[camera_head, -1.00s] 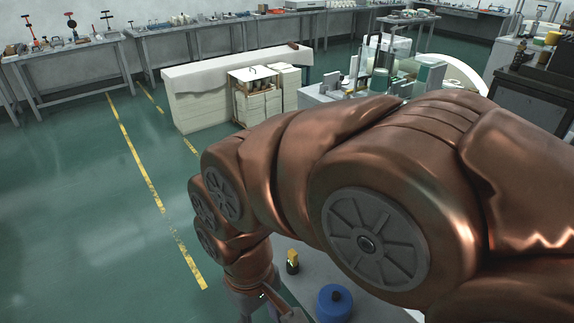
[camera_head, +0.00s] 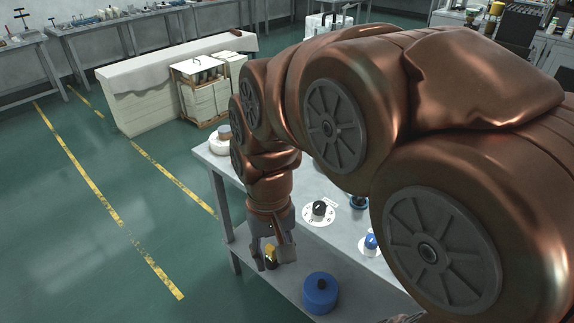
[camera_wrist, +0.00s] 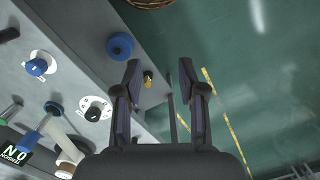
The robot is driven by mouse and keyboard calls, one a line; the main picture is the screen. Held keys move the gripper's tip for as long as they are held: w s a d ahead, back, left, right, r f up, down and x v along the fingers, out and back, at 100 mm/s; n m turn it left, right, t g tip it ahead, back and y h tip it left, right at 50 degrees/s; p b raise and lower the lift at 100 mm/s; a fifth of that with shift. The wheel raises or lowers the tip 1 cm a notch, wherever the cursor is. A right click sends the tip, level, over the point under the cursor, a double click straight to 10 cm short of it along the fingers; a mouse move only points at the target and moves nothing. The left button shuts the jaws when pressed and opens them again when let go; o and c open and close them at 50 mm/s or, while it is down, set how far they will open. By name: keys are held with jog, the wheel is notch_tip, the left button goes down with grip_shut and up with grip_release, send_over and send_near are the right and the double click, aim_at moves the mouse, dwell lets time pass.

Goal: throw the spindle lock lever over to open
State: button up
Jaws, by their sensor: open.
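My gripper (camera_head: 272,258) is open and points down beside the front of a grey bench. In the wrist view its two fingers (camera_wrist: 160,68) are spread wide, with nothing held between them. I cannot tell for sure which part is the spindle lock lever. A lever with a blue-grey handle (camera_wrist: 38,128) stands on the bench at lower left in the wrist view, well away from the fingers. A dark handle (camera_wrist: 10,110) shows at the left edge there. My arm hides much of the bench in the head view.
The bench bears a white dial with a black knob (camera_head: 319,210) and a blue knob (camera_head: 371,241). A blue jar (camera_head: 320,292) and a small yellow-topped bottle (camera_wrist: 148,79) sit on the lower shelf. Green floor (camera_head: 90,250) is clear at left.

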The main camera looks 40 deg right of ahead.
jog(key=w+d+f+m+t+b, duration=0.15)
jog(key=w+d+m, duration=0.45)
jog(key=w+d, duration=0.65)
jog(key=w+d+f+m+t+b, duration=0.15)
jog(key=w+d+m, duration=0.45)
jog(key=w+d, duration=0.7)
jog(key=w+a+f, duration=0.1)
jog(key=f, duration=0.1)
jog(key=w+a+f, duration=0.1)
jog(key=f, duration=0.1)
jog(key=w+a+f, duration=0.1)
jog(key=w+f, duration=0.1)
jog(key=shift+f, duration=0.25)
jog(key=shift+c, duration=0.2)
grip_shut()
